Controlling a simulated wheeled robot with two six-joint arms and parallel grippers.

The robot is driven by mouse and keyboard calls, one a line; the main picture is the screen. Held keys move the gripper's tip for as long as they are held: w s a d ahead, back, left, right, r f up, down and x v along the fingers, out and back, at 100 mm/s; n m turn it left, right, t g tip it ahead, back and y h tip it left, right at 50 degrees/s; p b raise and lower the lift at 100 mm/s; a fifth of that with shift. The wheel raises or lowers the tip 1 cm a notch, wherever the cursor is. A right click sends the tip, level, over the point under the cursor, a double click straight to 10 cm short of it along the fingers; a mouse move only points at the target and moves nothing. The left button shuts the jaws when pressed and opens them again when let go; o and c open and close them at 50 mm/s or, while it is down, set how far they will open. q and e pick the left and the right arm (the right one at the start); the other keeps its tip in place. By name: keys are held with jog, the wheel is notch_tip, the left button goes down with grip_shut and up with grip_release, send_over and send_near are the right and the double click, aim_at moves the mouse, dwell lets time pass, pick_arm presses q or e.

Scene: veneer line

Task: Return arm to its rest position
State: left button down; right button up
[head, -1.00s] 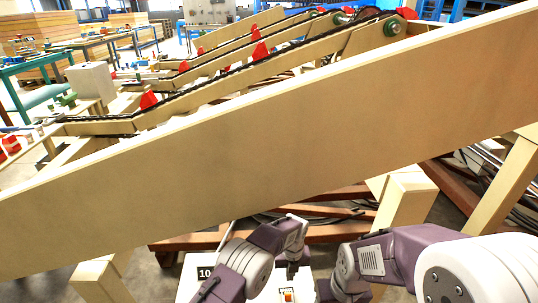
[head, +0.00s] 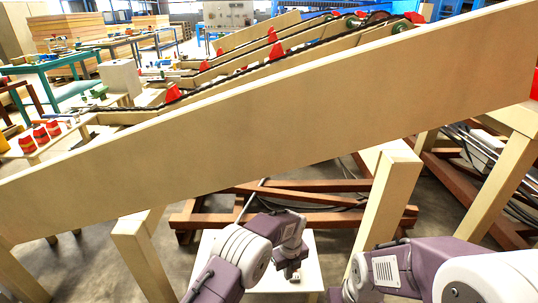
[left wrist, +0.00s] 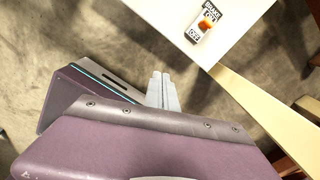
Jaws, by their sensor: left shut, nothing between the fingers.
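My left arm reaches in from the bottom of the head view, bent, with the left gripper (head: 290,272) pointing down in front of a white box (head: 312,278). In the left wrist view the two grey fingers (left wrist: 162,90) are together with nothing between them. They hang over the concrete floor, to the left of the white box (left wrist: 187,22). An orange switch (left wrist: 207,22) with a black BRAKE ON/OFF label sits on the box, apart from the fingers. My right arm shows at lower right in the head view, but its gripper is not seen.
A long slanted wooden side panel (head: 260,120) crosses the head view above my arms. Wooden legs (head: 385,205) and a reddish-brown frame (head: 330,218) stand below it. Red parts (head: 40,135) lie on a table at left. Bare floor shows at lower left.

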pick_arm(q)
jog(key=s+a+r+n, duration=0.4)
jog(key=a+r+n, duration=0.5)
jog(key=a+n, duration=0.35)
jog(key=s+a+r+n+t+p, duration=0.1)
jog(key=s+a+r+n, duration=0.2)
jog(key=s+a+n, duration=0.45)
jog(key=s+a+r+n+p, duration=0.1)
jog(key=s+a+r+n, duration=0.3)
jog(key=s+n, duration=0.6)
notch_tip(320, 180, up, 28)
jog(key=w+n+p, duration=0.1)
jog(key=p, duration=2.8)
jog(key=shift+w+a, duration=0.15)
